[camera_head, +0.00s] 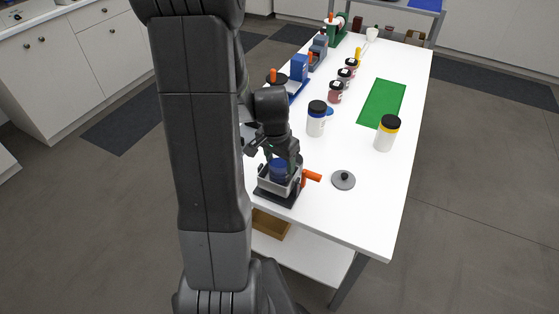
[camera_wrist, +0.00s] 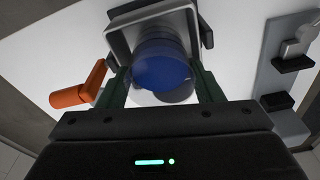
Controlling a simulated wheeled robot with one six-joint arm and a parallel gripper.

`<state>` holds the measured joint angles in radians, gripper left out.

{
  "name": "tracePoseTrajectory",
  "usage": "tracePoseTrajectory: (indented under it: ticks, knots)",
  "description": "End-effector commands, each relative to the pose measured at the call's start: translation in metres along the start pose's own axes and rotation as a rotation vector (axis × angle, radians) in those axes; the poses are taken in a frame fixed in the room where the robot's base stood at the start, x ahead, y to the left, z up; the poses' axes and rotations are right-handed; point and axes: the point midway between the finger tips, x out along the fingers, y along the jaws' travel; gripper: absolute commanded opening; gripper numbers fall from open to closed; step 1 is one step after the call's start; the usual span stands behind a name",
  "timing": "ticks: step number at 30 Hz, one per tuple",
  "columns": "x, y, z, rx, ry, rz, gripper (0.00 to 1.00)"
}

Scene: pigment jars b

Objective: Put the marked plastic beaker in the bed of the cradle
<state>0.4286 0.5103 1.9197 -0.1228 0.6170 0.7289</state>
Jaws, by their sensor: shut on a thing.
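My gripper (camera_head: 281,158) points down at the near left end of the white table; in the wrist view its two dark green fingers (camera_wrist: 162,84) stand on either side of a round blue thing, shut on it. This blue thing (camera_wrist: 162,62), likely the plastic beaker, also shows in the head view (camera_head: 278,172); no mark on it can be made out. It is within or just above the square grey bed of the cradle (camera_head: 266,184), which has a dark base and an orange handle (camera_head: 312,176). The grey wall also shows in the wrist view (camera_wrist: 120,40). Whether the beaker touches the bed is hidden.
A grey lid with a black knob (camera_head: 343,181) lies right of the cradle. A green mat (camera_head: 382,103) lies further back. Several small jars and devices line the left side.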

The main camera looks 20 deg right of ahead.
Motion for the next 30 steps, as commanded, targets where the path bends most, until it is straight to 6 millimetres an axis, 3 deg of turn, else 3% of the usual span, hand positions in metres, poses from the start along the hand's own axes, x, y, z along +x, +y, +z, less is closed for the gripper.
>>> tracePoseTrajectory:
  ticks: [1,4,17,30]
  knots:
    - [0.002,0.000,0.000,0.000,0.000,0.000,0.62]
    - [0.001,0.000,0.000,0.000,0.000,0.000,0.81]
    - [-0.006,0.000,-0.001,0.000,0.002,-0.001,0.82]
    - [-0.085,-0.001,-0.001,0.000,0.005,-0.003,0.82]
